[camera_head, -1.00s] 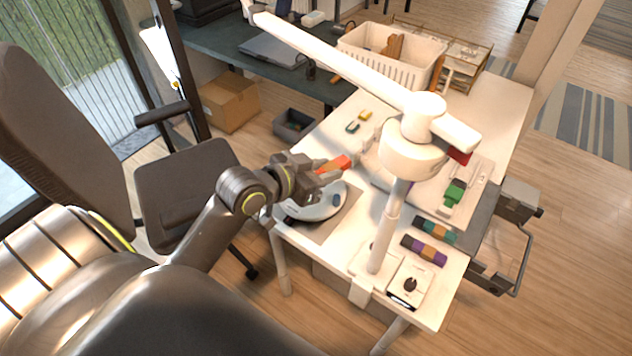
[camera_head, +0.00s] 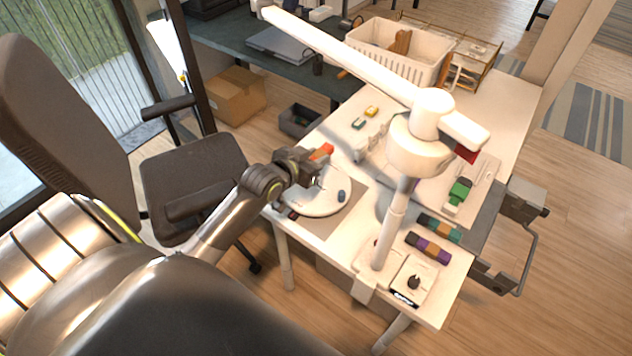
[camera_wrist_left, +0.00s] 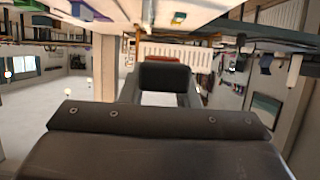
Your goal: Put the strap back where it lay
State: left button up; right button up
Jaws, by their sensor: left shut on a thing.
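My left gripper (camera_head: 310,163) is over the left side of the white table (camera_head: 350,103), above a round white device (camera_head: 322,203). It is shut on an orange-red piece (camera_head: 322,151), which I take for the strap; its tip shows beyond the jaws. A reddish piece also shows at the jaws in the left wrist view (camera_wrist_left: 163,60). Much of the piece is hidden by the gripper. I cannot tell whether it touches anything below. My right gripper is not in view.
A white lamp (camera_head: 425,150) on a post stands mid-table, its long arm crossing above. Colored bundles (camera_head: 428,247) lie right of the post. A switch box (camera_head: 412,282) is at the front. A white basket (camera_head: 400,62) stands at the back. A grey mat (camera_head: 322,227) underlies the device.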

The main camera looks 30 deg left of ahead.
pick_arm(q)
notch_tip(320, 180, down, 8)
jog(key=shift+f, duration=0.1)
dwell(0.4)
jog(key=shift+f, duration=0.2)
jog(key=o, duration=1)
jog(key=shift+c, duration=0.2)
jog(key=shift+s, duration=0.1)
jog(key=d+b+v, duration=0.1)
jog(key=b+v, duration=0.1)
jog(key=v, duration=1.5)
jog(key=shift+s+a, duration=0.2)
jog(key=shift+a, duration=0.1)
jog(key=shift+f, duration=0.15)
